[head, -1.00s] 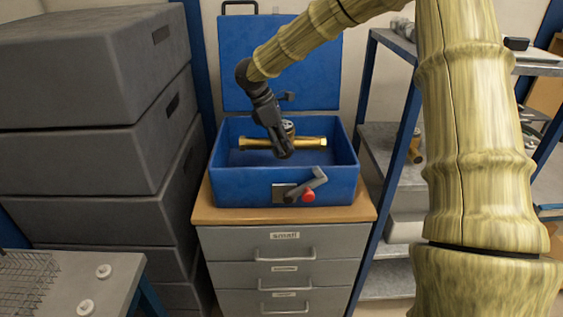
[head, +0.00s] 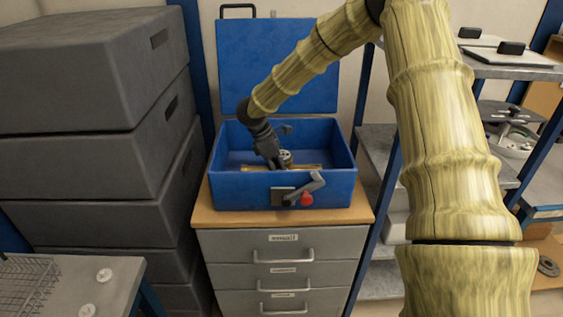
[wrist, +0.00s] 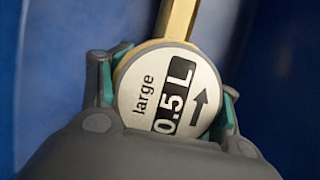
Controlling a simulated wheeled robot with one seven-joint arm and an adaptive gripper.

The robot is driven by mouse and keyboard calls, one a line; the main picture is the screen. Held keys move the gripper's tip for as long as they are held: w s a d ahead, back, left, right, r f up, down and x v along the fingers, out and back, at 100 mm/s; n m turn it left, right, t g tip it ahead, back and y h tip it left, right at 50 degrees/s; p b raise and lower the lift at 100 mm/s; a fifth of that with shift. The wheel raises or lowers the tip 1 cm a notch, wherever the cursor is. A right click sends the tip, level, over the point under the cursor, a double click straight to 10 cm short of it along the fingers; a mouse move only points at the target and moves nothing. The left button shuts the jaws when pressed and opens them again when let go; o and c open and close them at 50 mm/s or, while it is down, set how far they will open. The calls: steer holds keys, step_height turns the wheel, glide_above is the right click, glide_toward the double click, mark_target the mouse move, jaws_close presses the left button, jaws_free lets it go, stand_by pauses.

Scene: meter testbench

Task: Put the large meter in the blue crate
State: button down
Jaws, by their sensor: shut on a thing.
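The large meter (wrist: 165,88) has a round face marked "large" and "0.5 L" with an arrow in the wrist view. Its brass pipe (wrist: 178,18) runs up from the face. My gripper (wrist: 170,95) is shut on the meter, with a finger on each side of the round face. In the head view my gripper (head: 272,158) reaches down inside the open blue crate (head: 240,191). The meter (head: 285,156) shows low between the crate walls, partly hidden by the gripper and front wall. I cannot tell whether it touches the crate floor.
The crate's lid (head: 277,66) stands open at the back. A lever with a red knob (head: 307,198) is on the front wall. The crate sits on a drawer cabinet (head: 285,245). Grey boxes (head: 80,150) are stacked left; a metal shelf (head: 505,65) stands right.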

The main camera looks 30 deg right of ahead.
steer(key=shift+c, duration=1.5)
jaws_free()
steer(key=shift+f, duration=0.15)
steer(key=shift+a, duration=0.1)
steer(key=b+v, duration=0.2)
steer(key=v, duration=1)
